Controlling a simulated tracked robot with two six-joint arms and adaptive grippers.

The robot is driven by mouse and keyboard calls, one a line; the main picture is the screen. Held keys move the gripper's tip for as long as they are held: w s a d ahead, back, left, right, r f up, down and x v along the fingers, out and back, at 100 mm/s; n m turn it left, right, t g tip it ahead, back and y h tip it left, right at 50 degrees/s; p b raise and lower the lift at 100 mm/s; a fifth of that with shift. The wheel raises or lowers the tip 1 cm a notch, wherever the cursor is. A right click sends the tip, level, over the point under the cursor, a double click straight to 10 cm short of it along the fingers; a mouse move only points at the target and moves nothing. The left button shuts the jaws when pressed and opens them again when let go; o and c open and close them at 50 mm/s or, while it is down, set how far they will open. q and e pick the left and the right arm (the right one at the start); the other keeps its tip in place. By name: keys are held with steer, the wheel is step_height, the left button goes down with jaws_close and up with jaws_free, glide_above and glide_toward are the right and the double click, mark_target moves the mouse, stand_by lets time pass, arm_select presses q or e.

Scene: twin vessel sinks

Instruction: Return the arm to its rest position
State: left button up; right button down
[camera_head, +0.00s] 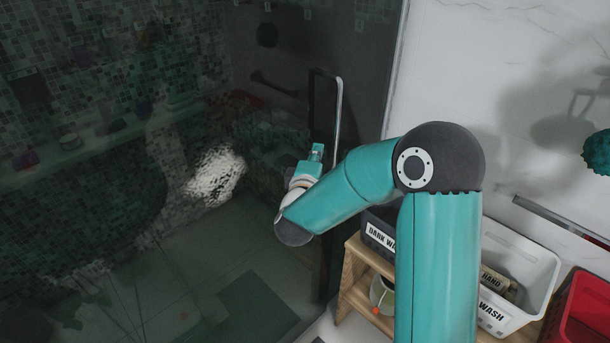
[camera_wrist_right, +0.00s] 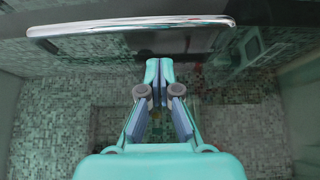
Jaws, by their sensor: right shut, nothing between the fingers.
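My right arm rises on the right of the head view and bends left toward a dark glass shower panel. My right gripper (camera_head: 317,150) is at its end, close to a vertical chrome handle (camera_head: 339,110) on the glass. In the right wrist view my right gripper (camera_wrist_right: 160,68) is shut, with its fingertips together and nothing between them. The chrome handle (camera_wrist_right: 130,24) crosses the top of that view just beyond the fingertips. It looks apart from the fingers, though I cannot tell the exact gap. My left gripper does not show.
A wooden shelf (camera_head: 352,284) holds a dark bin (camera_head: 378,232) beside my arm. A white laundry basket (camera_head: 530,262) and a red basket (camera_head: 580,320) stand at the right. A towel rail (camera_head: 560,221) is on the marble wall. The glass panel (camera_head: 120,200) fills the left.

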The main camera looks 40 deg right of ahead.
steer(key=w+a+b+v, duration=0.1)
steer(key=b+v, duration=0.1)
steer(key=v, duration=0.8)
steer(key=w+a+f+n+y, duration=0.1)
steer(key=a+f+y, duration=0.2)
steer(key=f, duration=0.7)
steer(key=a+f+n+y, duration=0.1)
steer(key=a+f+y, duration=0.25)
steer(key=f, duration=0.65)
steer(key=w+a+f+n+y, duration=0.1)
steer(key=a+f+y, duration=0.25)
steer(key=f, duration=0.55)
steer(key=s+a+f+m+g+y, duration=0.4)
steer(key=s+a+f+g+y, duration=0.15)
steer(key=s+a+f, duration=0.4)
steer(key=s+a+f+m+g+y, duration=0.3)
steer(key=s+a+m, duration=0.4)
steer(key=shift+g, duration=0.35)
steer(key=shift+d+y, duration=0.1)
steer(key=shift+y, duration=0.15)
